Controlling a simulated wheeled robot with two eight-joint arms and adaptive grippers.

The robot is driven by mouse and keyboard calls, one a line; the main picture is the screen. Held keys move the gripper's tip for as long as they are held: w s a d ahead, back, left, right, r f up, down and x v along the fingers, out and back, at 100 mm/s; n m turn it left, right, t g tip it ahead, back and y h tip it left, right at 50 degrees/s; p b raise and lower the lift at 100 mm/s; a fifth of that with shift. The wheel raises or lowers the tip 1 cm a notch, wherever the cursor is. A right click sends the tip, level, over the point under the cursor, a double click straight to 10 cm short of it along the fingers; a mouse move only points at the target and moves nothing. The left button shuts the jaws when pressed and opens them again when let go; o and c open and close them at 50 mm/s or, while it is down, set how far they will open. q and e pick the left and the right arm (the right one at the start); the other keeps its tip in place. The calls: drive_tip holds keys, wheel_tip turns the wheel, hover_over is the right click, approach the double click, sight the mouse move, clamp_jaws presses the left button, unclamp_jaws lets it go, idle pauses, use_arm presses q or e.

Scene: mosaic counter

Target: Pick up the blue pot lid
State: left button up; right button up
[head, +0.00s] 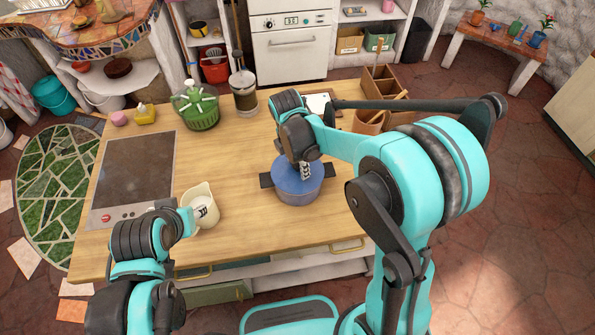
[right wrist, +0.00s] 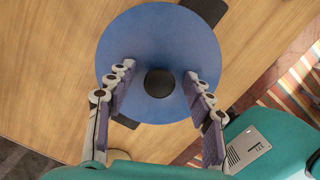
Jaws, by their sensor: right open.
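The blue pot lid (head: 290,172) sits on a blue pot (head: 298,195) with dark side handles on the wooden counter. In the right wrist view the lid (right wrist: 150,35) is a blue disc with a round black knob (right wrist: 159,83). My right gripper (head: 306,170) is above the lid, pointing down. In its wrist view the open fingers (right wrist: 160,80) stand on either side of the knob, with gaps to it. My left gripper (head: 203,212) is at the cream pitcher (head: 205,192); its fingers are too small to judge.
A dark cooktop (head: 135,175) lies left on the counter (head: 235,165). A wooden organizer (head: 383,85) is at the back right. Bare wood lies between the pitcher and the pot.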

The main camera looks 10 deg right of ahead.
clamp_jaws()
drive_tip(key=shift+r, duration=0.15)
wheel_tip(320, 180, up, 4)
drive_tip(key=shift+r+p, duration=0.2)
drive_tip(key=shift+p, duration=0.5)
drive_tip(key=s+d+r+p, duration=0.2)
drive_tip(key=s+d+r, duration=0.4)
drive_tip(key=d, duration=0.3)
drive_tip(key=shift+s+r, duration=0.2)
drive_tip(key=shift+s, duration=0.3)
